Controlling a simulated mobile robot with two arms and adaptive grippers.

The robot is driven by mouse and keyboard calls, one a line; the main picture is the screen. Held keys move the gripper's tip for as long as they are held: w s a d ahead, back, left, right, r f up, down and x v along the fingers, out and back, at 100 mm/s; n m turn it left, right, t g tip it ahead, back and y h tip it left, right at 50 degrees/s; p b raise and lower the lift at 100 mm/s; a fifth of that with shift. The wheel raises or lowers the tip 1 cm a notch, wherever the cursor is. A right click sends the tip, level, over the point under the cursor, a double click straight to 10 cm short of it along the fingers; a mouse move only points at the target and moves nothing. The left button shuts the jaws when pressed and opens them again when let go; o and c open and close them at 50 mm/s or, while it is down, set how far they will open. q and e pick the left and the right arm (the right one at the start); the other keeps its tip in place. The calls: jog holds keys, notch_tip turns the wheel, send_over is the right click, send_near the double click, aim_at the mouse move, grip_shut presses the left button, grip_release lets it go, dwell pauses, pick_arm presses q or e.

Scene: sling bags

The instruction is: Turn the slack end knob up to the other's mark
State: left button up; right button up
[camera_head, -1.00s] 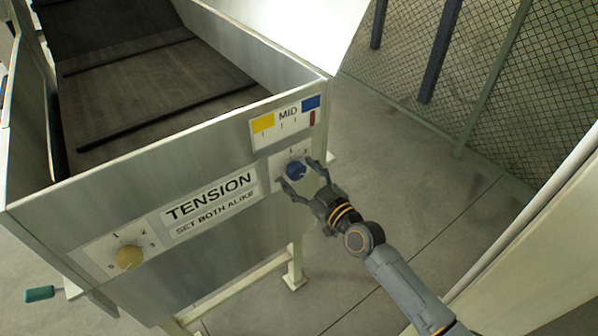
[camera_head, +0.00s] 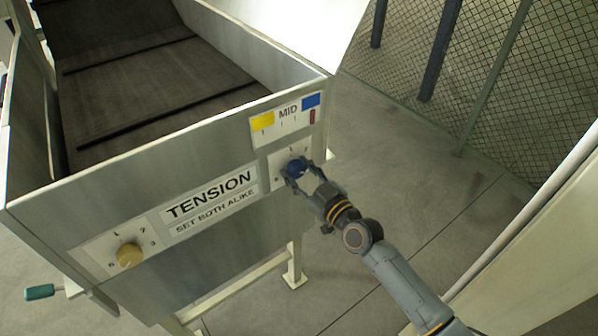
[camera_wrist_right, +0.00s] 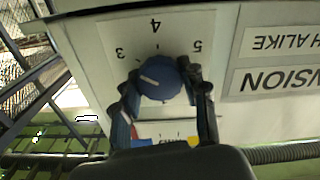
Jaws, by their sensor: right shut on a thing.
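The blue knob (camera_head: 296,169) sits at the right end of the grey panel, on a white dial plate. My right gripper (camera_head: 299,172) is shut on it from the front right. In the right wrist view the blue knob (camera_wrist_right: 160,82) is between the two fingers (camera_wrist_right: 162,86). It has a short white line on its face, toward the picture's left, and the numerals 3, 4 and 5 show around it. The yellow knob (camera_head: 129,255) is at the panel's left end on its own numbered dial; its pointer is too small to read. My left gripper is out of view.
A TENSION, SET BOTH ALIKE label (camera_head: 210,203) lies between the knobs. Above the blue knob is a MID plate (camera_head: 288,121) with yellow and blue patches and a small red mark. A green handle (camera_head: 40,292) sticks out at lower left. The floor right of the machine is clear.

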jog(key=m+b, duration=0.1)
jog(key=m, duration=0.4)
jog(key=shift+m, duration=0.3)
jog(key=m, duration=1.1)
jog(key=shift+m, duration=0.4)
jog(key=m, duration=0.5)
jog(key=shift+m+p, duration=0.35)
jog(key=shift+m, duration=0.05)
jog(key=o, duration=1.1)
jog(key=shift+o, duration=0.2)
